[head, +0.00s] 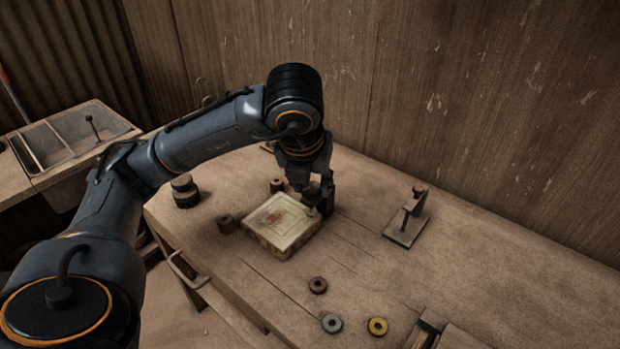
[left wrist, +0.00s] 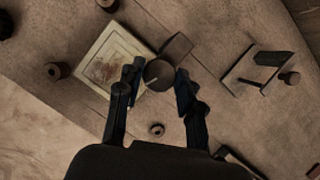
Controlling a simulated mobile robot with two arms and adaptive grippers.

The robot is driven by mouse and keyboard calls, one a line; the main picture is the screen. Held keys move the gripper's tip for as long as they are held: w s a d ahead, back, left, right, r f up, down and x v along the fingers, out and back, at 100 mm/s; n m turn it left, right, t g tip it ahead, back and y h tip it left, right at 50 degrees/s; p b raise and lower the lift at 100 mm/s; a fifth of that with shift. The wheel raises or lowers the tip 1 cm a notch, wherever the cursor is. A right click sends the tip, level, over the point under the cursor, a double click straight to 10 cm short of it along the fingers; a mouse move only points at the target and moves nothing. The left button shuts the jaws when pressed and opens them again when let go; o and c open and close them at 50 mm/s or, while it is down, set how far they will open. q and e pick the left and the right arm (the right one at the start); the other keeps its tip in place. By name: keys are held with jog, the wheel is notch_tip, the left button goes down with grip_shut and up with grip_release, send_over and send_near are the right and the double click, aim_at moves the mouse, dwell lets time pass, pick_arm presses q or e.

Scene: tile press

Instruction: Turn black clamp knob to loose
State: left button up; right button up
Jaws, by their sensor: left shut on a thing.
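The black clamp knob (left wrist: 158,73) is a dark round knob with a pale line on its top, at the right corner of a pale square tile (head: 282,222). The tile also shows in the left wrist view (left wrist: 108,62). A dark block (left wrist: 176,47) sits beside the knob. My left gripper (head: 318,197) points down over that corner, and in the left wrist view its fingers (left wrist: 159,78) are shut on the knob from both sides. In the head view the gripper partly hides the knob. My right gripper is in neither view.
A bracket on a flat plate (head: 407,218) stands right of the tile. The bench's right part is mostly clear, up to a wooden wall.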

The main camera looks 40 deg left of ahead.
pick_arm(q)
jog(key=shift+d+r+n+y+p, duration=0.15)
jog(key=shift+n+y+p, duration=0.25)
jog(key=shift+n+p, duration=0.6)
jog(key=shift+n+g+p, duration=0.4)
jog(key=shift+n+p, duration=0.25)
jog(key=shift+n, duration=0.35)
jog(key=shift+f+y, duration=0.2)
jog(key=shift+y, duration=0.1)
jog(key=o, duration=1.2)
jog(key=shift+c, duration=0.2)
